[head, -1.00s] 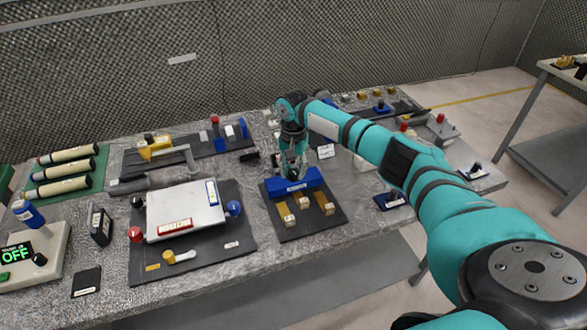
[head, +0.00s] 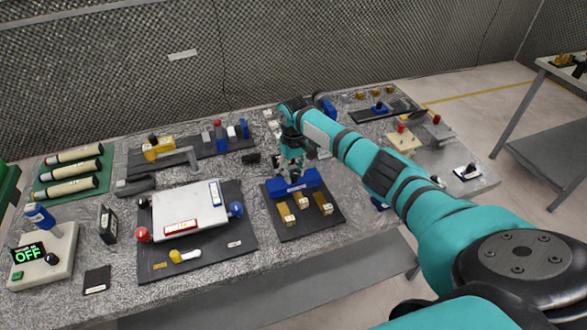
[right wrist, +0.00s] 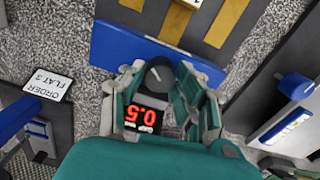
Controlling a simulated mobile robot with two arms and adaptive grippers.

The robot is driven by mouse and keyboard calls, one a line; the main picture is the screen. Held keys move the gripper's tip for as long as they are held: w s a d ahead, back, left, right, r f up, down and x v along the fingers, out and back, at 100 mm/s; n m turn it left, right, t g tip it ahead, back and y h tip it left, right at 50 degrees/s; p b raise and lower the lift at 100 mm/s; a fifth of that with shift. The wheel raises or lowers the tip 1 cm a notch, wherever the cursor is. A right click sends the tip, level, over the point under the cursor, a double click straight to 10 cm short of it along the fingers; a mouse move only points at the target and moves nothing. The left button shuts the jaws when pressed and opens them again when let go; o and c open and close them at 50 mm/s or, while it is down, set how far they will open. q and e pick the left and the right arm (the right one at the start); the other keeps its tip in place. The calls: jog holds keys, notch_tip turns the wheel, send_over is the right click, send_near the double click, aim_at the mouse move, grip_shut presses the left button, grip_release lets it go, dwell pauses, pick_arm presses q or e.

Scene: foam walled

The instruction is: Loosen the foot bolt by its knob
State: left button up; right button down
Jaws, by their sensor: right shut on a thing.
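My right gripper (head: 291,166) reaches down at the back edge of the blue block (head: 291,186) on a dark board. In the right wrist view its fingers (right wrist: 163,82) are shut around a round black knob (right wrist: 158,75) with a white pointer line. A small display with red digits (right wrist: 143,114), which seem to read 0.5, sits beside the knob, between the fingers. The blue block (right wrist: 113,47) lies just beyond the knob. The bolt shaft under the knob is hidden. My left gripper is not in view.
The dark board (head: 303,229) carries several tan blocks in front of the blue block. A white plate (head: 187,206) with red and blue knobs lies to the left. In the right wrist view, a label card (right wrist: 48,84) and a blue-handled fixture (right wrist: 296,86) flank the gripper.

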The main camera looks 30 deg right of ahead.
jog(key=n, duration=0.5)
jog(key=shift+w+r+n+p, duration=0.1)
jog(key=shift+n+p, duration=0.2)
jog(key=n, duration=1)
jog(key=shift+n, duration=0.4)
jog(key=n+b, duration=0.1)
jog(key=n, duration=0.4)
jog(key=shift+r+n, duration=0.1)
jog(key=shift+n, duration=0.2)
jog(key=shift+w, duration=0.1)
jog(key=c, duration=1.1)
grip_release()
jog(key=shift+o, duration=0.8)
